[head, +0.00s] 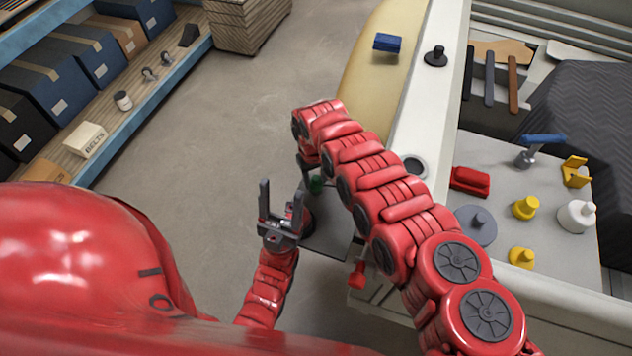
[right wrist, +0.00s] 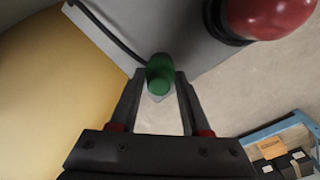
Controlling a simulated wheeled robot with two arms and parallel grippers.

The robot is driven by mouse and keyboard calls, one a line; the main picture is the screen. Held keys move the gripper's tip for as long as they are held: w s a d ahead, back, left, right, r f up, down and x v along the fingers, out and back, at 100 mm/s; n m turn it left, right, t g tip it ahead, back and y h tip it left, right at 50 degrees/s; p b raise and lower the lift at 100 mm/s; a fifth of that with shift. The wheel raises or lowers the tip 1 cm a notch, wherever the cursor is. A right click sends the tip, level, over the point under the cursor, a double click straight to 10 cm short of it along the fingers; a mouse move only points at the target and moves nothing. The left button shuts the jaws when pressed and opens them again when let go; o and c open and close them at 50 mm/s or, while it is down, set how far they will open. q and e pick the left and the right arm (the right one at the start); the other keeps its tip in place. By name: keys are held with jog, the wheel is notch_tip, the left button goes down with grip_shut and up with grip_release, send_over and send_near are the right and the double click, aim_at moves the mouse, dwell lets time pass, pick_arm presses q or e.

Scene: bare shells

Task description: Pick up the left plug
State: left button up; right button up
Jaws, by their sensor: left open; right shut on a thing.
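A small green rounded thing (right wrist: 160,76), perhaps a plug, is between the fingertips of my right gripper (right wrist: 160,88) in the right wrist view. The fingers are shut on it. In the head view the green thing (head: 316,184) shows only in part, under the end of my right arm and over a grey plate (head: 330,232). My left gripper (head: 281,203) is open and empty, fingers up, just left of the plate. A black knobbed plug-like piece (head: 435,56) stands on the white ledge (head: 420,110). A grey one (head: 477,222) stands on the bench at right.
A blue block (head: 387,43) lies on the yellow panel (head: 365,75). Yellow knobs (head: 525,207), a white knob (head: 577,215) and a red block (head: 470,181) stand on the bench at right. Shelves with boxes (head: 88,139) line the left. The floor between is clear.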

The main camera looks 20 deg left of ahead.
grip_shut()
